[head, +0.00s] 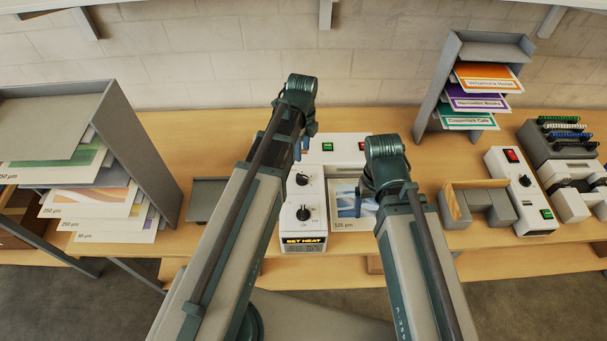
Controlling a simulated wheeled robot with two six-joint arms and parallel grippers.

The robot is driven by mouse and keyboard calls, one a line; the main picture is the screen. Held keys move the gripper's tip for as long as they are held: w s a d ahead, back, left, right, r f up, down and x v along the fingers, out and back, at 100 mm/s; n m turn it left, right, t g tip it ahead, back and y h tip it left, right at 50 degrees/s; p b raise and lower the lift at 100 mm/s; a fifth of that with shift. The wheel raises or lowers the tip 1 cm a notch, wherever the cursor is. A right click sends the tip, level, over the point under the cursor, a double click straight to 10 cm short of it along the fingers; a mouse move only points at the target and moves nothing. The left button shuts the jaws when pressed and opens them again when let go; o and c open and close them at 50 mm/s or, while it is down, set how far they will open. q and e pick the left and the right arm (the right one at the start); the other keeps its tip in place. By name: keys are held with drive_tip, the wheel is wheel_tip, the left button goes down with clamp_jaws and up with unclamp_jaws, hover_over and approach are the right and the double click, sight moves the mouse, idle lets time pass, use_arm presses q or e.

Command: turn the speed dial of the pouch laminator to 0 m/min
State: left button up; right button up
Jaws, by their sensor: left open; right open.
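The pouch laminator (316,188) is a white machine at the middle of the table, partly hidden behind my arms. Its front display (303,241) reads "SET HEAT". A black dial (303,213) sits above the display, and a second black dial (302,179) sits farther back. Their small labels are too small to read, so I cannot tell which sets speed. My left gripper (303,148) is open over the laminator's back part, mostly hidden by its wrist. My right gripper (367,192) is open near the laminator's right side, also largely hidden. Neither visibly touches a dial.
A pouch sheet (352,224) marked 125 µm lies right of the dials. A sheet rack (140,150) stands left, and a card rack (445,85) back right.

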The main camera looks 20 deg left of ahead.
sight(302, 176)
use_arm(q)
wheel_tip(302, 176, down, 13)
drive_tip(key=b, duration=1.2)
drive_tip(key=shift+r, duration=0.15)
drive_tip(key=shift+r, duration=0.1)
drive_tip(key=shift+c, duration=0.3)
clamp_jaws()
